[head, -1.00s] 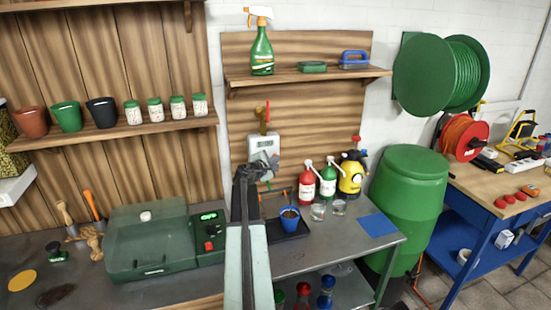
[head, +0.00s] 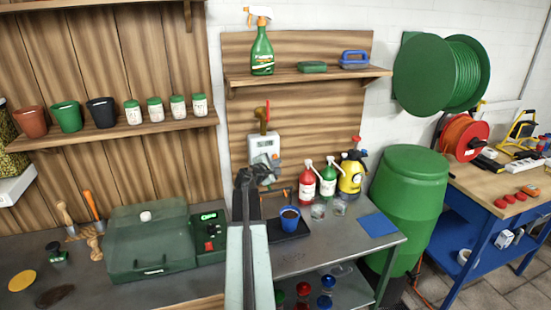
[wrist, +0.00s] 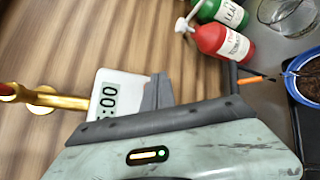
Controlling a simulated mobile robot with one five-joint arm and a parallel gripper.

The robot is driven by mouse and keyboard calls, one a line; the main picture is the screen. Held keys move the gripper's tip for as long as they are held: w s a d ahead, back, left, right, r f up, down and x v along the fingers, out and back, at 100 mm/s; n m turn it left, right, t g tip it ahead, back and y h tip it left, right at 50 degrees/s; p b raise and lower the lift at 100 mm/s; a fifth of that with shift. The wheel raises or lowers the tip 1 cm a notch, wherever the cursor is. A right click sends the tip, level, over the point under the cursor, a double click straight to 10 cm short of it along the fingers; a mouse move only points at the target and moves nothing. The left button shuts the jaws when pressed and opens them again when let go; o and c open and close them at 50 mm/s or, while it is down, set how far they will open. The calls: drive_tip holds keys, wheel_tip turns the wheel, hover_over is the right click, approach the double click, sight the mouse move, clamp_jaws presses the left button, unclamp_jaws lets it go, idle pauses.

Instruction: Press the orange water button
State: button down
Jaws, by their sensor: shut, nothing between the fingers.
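A white water timer (head: 262,142) with a grey display hangs on the wooden back panel, under a brass tap (head: 263,122) with a red handle. My gripper (head: 266,166) is shut and empty, in front of the timer's lower part in the head view. In the wrist view, the timer (wrist: 104,104) shows its digits beside the grey fingers (wrist: 158,93), with the brass tap (wrist: 40,96) to its left. I cannot clearly make out the orange button; the gripper covers part of the timer's face. Whether the fingertips touch the timer, I cannot tell.
A red bottle (head: 307,186), a green bottle (head: 328,178) and a yellow sprayer (head: 351,174) stand right of the gripper. A blue pot (head: 289,222) of soil sits on a black tray below. A shelf (head: 305,77) lies above the tap.

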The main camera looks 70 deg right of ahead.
drive_tip(key=s+a, duration=0.2)
drive_tip(key=a, duration=0.1)
drive_tip(key=shift+s+a, duration=0.2)
drive_tip(key=shift+s, duration=0.2)
idle(0.6)
